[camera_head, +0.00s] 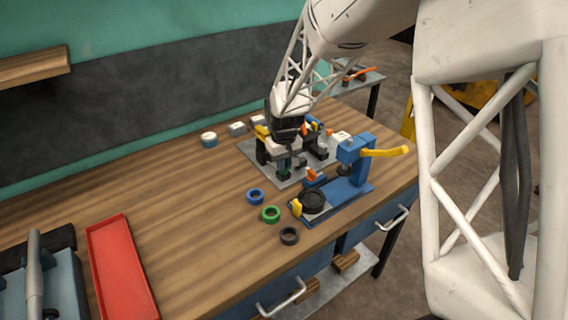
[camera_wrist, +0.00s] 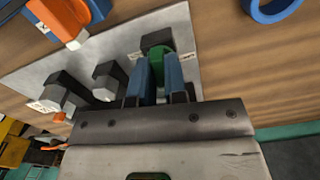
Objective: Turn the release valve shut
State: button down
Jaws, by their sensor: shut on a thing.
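A green knob (camera_wrist: 157,56), which seems to be the release valve, sits by a dark block (camera_wrist: 156,40) on a grey metal plate (camera_wrist: 200,75). My gripper (camera_wrist: 160,70) points down over the plate, with its two blue fingers on either side of the knob and shut on it. In the head view my gripper (camera_head: 285,160) hides most of the fittings below it, and a little green (camera_head: 284,175) shows under it. How far the valve is turned cannot be told.
A blue press-like stand (camera_head: 355,165) with a yellow handle (camera_head: 385,152) is to the right. Blue (camera_head: 255,196), green (camera_head: 270,214) and black (camera_head: 289,236) rings lie in front. A red tray (camera_head: 120,270) is at left; the table between is clear.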

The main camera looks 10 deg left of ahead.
jog(key=m, duration=0.4)
jog(key=shift+a, duration=0.1)
jog(key=m, duration=0.3)
jog(key=shift+m, duration=0.4)
jog(key=m, duration=0.3)
jog(key=shift+a+m, duration=0.1)
jog(key=shift+m, duration=2.2)
jog(key=c, duration=1.2)
grip_release()
jog(key=shift+o, duration=0.2)
jog(key=shift+r, duration=3.9)
